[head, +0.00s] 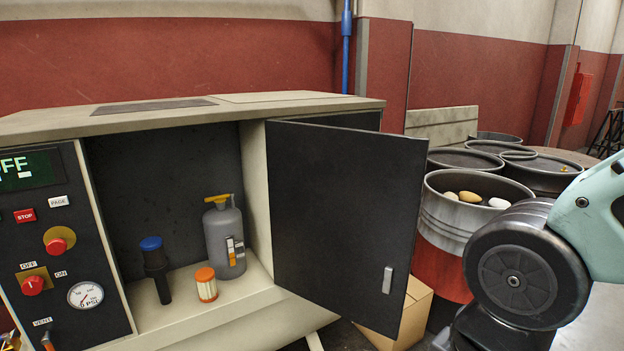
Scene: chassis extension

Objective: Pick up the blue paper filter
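A dark, narrow item with a blue cap (152,244) stands upright at the left inside the open cabinet (245,205). It is the only blue-topped item in the cabinet. No paper shows on it, so I cannot tell for sure that it is the blue paper filter. A short filter with orange ends and a pale pleated middle (207,287) stands to its right, nearer the front edge. Part of my arm shows at the right edge of the head view, well apart from the cabinet. The fingers of my gripper are not in view.
A grey bottle with a yellow pump (223,240) stands behind the orange filter. The dark cabinet door (345,215) hangs open to the right, between the shelf and my arm. A cardboard box (412,305) and several barrels (450,218) are beyond it. A control panel (55,240) is left.

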